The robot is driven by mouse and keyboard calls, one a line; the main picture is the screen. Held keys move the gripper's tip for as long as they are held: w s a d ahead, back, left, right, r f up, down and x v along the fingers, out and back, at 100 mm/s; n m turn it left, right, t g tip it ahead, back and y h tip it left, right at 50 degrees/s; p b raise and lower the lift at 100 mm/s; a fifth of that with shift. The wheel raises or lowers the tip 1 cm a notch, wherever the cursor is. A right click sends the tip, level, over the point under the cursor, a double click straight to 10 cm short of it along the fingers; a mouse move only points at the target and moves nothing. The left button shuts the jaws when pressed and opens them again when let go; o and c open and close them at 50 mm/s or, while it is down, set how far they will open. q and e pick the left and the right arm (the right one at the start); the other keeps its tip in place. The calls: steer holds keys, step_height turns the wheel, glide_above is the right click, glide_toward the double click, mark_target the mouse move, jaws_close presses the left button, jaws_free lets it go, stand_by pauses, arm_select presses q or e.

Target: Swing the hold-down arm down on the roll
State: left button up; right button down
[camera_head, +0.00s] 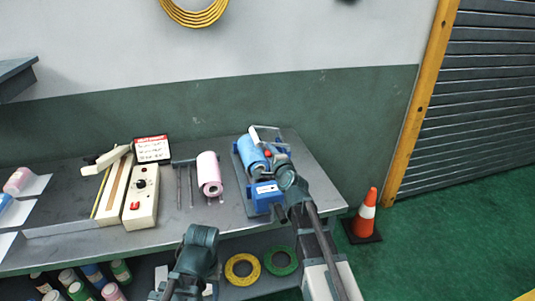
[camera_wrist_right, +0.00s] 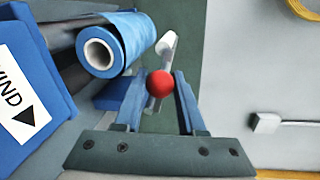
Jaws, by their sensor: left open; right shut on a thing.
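The blue film roll (camera_head: 250,153) lies on the blue unwind stand (camera_head: 265,194) at the right end of the bench. In the right wrist view the roll (camera_wrist_right: 117,44) shows its white core. The hold-down arm (camera_wrist_right: 166,45) is a grey bar with a pale end and a red ball knob (camera_wrist_right: 160,83). My right gripper (camera_head: 275,153) is shut on this knob. In the right wrist view the arm's pale end appears beside the roll, with a gap in the picture. My left gripper (camera_head: 200,237) is open and empty, low in front of the bench.
Tape rings (camera_head: 242,269) and bottles are on the lower shelf. An orange cone (camera_head: 366,212) stands right of the bench.

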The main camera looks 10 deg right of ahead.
arm_select(q)
steer(key=shift+a+f+b, duration=0.4)
steer(key=shift+a+f, duration=0.05)
steer(key=shift+f, duration=0.1)
arm_select(e)
steer(key=shift+a+f+n+h, duration=0.2)
steer(key=shift+f+n+h, duration=0.1)
steer(key=shift+f+n, duration=0.3)
steer(key=c, duration=0.5)
jaws_free()
steer(key=shift+s, duration=0.15)
